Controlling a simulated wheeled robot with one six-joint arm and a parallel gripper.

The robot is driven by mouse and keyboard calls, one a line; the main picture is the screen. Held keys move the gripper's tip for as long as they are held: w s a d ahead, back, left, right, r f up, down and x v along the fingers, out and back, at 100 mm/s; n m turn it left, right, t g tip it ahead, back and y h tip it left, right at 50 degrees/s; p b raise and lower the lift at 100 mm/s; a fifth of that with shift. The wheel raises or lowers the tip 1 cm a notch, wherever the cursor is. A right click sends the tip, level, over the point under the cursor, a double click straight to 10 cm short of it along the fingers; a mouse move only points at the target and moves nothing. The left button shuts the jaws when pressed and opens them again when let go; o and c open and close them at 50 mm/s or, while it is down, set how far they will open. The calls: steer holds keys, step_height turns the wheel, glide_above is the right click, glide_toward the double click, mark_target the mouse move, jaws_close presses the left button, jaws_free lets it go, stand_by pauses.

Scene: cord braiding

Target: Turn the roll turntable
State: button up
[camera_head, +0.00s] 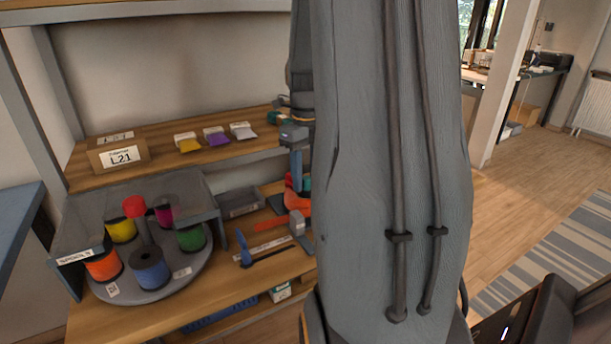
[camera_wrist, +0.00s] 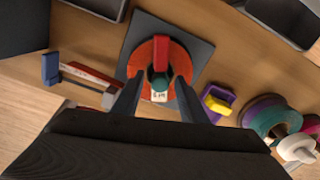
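The roll turntable is a round grey disc (camera_head: 150,290) at the lower left of the head view. It carries an orange spool (camera_head: 103,266), a yellow spool (camera_head: 121,230), a blue spool (camera_head: 150,270), a green spool (camera_head: 192,238) and a magenta spool (camera_head: 164,214). The turntable is not seen in the wrist view.
A grey cover marked SPOOLS (camera_head: 80,256) stands around the turntable's back. A cardboard box (camera_head: 118,155) and several sachets lie on the shelf above. A grey bin (camera_head: 238,204) and small tools lie right of the turntable. My arm hides the bench's right part.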

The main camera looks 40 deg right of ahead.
jaws_close()
steer(key=shift+r+n+p, duration=0.1)
steer(key=shift+n+p, duration=0.45)
steer(key=shift+n, duration=0.15)
